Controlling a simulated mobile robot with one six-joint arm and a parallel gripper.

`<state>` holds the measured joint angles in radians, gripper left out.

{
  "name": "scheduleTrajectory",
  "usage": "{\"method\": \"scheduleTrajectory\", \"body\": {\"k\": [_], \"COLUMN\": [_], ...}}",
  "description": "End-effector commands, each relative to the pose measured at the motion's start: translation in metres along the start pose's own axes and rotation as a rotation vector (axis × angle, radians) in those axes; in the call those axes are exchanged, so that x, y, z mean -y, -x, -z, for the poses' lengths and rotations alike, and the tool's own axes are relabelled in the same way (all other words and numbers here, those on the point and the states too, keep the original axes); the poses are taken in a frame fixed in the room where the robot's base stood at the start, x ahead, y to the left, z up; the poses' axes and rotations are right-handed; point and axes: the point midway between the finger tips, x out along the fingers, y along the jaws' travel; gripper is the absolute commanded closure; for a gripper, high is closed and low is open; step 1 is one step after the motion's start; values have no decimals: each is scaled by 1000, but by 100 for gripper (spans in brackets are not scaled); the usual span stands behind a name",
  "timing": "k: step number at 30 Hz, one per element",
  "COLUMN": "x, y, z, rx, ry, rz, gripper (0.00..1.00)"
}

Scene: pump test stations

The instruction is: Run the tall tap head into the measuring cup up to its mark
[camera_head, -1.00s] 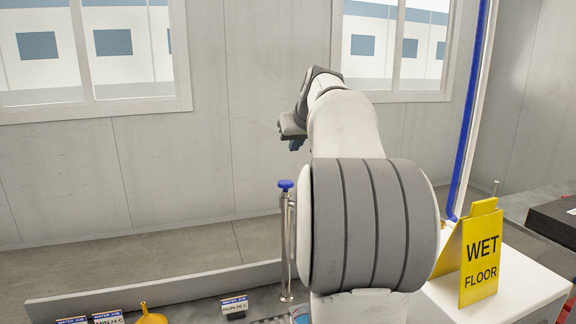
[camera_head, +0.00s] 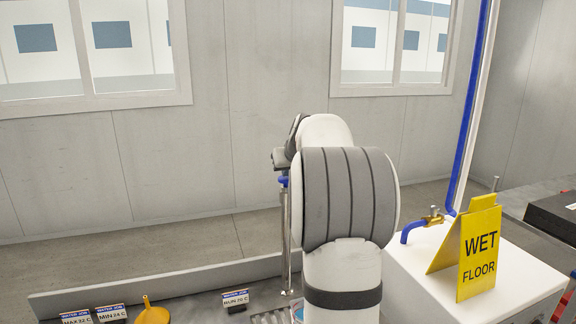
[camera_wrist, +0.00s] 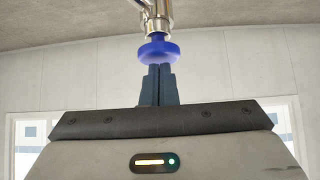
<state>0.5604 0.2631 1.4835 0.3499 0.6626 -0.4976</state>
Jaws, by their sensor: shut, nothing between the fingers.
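The tall tap head is a slim metal column (camera_head: 284,245) with a blue knob (camera_head: 283,181) on top. The wrist picture is upside down and shows the blue knob (camera_wrist: 158,50) close up, with the metal body (camera_wrist: 156,15) beyond it. My gripper (camera_wrist: 158,68) is shut and empty, its dark fingertips right at the knob's top. I cannot tell whether they touch it. My arm hides part of the area right of the column. Only a sliver of a bluish rounded thing shows at the column's foot; I cannot tell whether it is the measuring cup.
A yellow funnel (camera_head: 152,313) and several small label signs, one of them near the column (camera_head: 236,298), stand along the bottom left.

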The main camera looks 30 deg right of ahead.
Motion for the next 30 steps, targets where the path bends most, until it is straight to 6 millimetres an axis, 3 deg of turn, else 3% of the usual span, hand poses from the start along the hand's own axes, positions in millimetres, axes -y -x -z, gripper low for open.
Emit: {"method": "scheduleTrajectory", "body": {"k": [8, 16, 30], "x": [1, 1, 2], "y": [-1, -15, -10], "z": [-1, -15, -10], "rx": [0, 2, 9], "ry": [1, 1, 2], "rz": [1, 2, 4], "gripper": [100, 100, 100]}}
